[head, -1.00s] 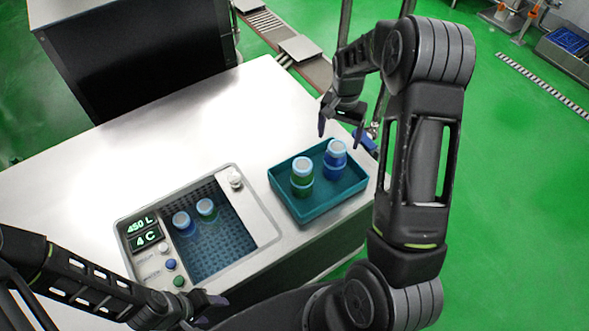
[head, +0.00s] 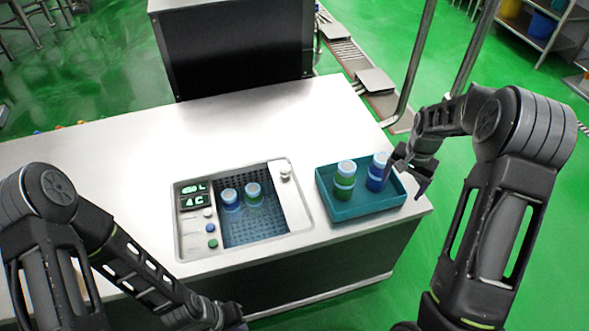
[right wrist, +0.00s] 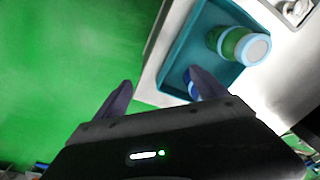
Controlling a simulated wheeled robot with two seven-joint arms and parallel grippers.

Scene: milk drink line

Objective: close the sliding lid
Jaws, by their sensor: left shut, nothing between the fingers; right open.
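The sliding lid (head: 293,203) is a light grey panel with a round knob (head: 285,170), drawn to the right side of the cooling well. The well (head: 255,222) is open to its left, with a perforated dark blue inside. My right gripper (head: 412,176) is open and empty by the right end of the teal tray (head: 365,208). Its fingers also show in the right wrist view (right wrist: 162,92).
The teal tray holds a green cup stack (head: 344,182) and a blue one (head: 378,172). A display and buttons (head: 210,228) sit left of the well. The steel counter (head: 120,145) is clear behind; a dark cabinet (head: 235,50) and a conveyor (head: 345,50) stand beyond.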

